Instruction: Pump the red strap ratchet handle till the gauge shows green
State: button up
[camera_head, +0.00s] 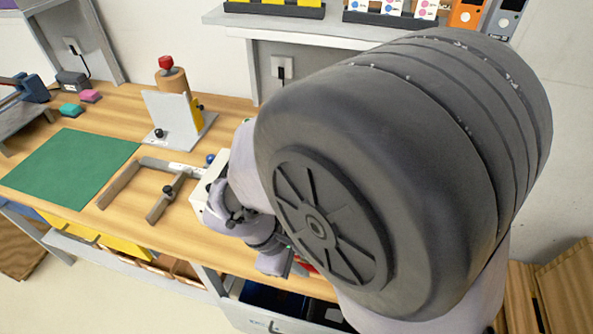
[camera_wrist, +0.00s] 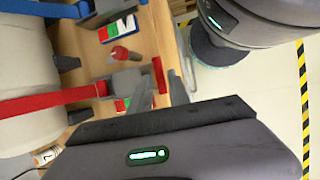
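In the wrist view a red strap (camera_wrist: 60,102) runs from a pale rounded body at the left to a grey ratchet block (camera_wrist: 124,84). A red grip with a dark tip (camera_wrist: 122,55) stands beside the block; I cannot tell whether it is the ratchet handle. A card with green and red areas (camera_wrist: 118,28) lies above it; no gauge needle is readable. My gripper (camera_wrist: 170,80) shows as narrow grey fingers right of the ratchet block, above its dark housing. Its opening is unclear, and no contact with the red grip shows. In the head view my arm hides this area.
In the head view the wooden bench (camera_head: 165,230) carries a green mat (camera_head: 70,168), a white bracket (camera_head: 175,120) and a grey U-shaped frame (camera_head: 150,190). The mat is clear. Yellow-black tape (camera_wrist: 304,100) marks the floor.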

jog(key=shift+d+f, duration=0.25)
jog(key=shift+f, duration=0.25)
grip_shut()
jog(key=shift+r, duration=0.1)
dwell(1.0)
